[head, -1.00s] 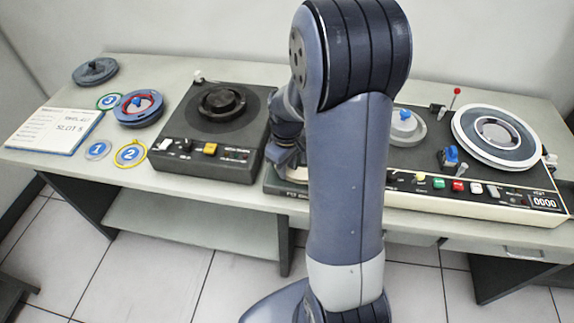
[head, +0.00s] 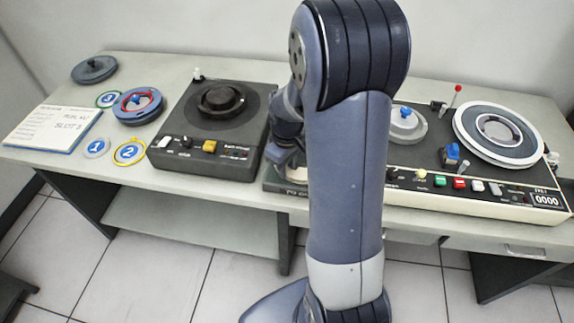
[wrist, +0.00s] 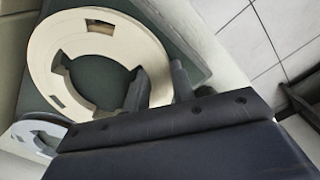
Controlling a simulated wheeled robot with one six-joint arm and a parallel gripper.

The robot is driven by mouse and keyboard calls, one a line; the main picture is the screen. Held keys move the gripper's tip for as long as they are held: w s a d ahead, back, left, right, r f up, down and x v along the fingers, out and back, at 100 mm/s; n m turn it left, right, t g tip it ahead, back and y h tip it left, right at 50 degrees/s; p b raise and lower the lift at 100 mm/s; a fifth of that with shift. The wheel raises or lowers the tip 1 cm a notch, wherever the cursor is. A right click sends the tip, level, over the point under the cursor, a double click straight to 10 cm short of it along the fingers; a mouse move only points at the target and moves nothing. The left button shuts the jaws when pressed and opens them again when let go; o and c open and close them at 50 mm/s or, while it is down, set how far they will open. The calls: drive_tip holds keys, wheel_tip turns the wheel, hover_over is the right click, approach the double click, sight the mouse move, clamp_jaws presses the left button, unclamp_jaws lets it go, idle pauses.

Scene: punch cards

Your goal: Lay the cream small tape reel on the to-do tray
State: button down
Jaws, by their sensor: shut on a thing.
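The cream small tape reel (wrist: 58,47) is a flat ring with small slots, seen in the wrist view. My gripper (wrist: 160,85) is shut on its rim, one finger inside the ring's opening and one outside. The dark green to-do tray (wrist: 190,28) shows beneath and around the reel; I cannot tell whether they touch. In the head view, the tray's front edge (head: 284,188) shows left of my arm, with my gripper (head: 284,156) above it. My arm hides most of the tray and reel there.
A black deck (head: 180,135) stands left of the tray, and a larger console (head: 430,160) with a big reel (head: 500,135) stands right. A grey-white small reel (head: 406,124) lies behind my arm. Round tags and a written card (head: 52,128) lie far left.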

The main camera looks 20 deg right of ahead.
drive_tip(key=c, duration=1.1)
unclamp_jaws()
drive_tip(key=c, duration=0.4)
wheel_tip(320, 180, up, 9)
drive_tip(key=p, duration=0.7)
drive_tip(key=shift+f, duration=0.1)
wheel_tip(320, 180, down, 9)
drive_tip(key=b, duration=0.7)
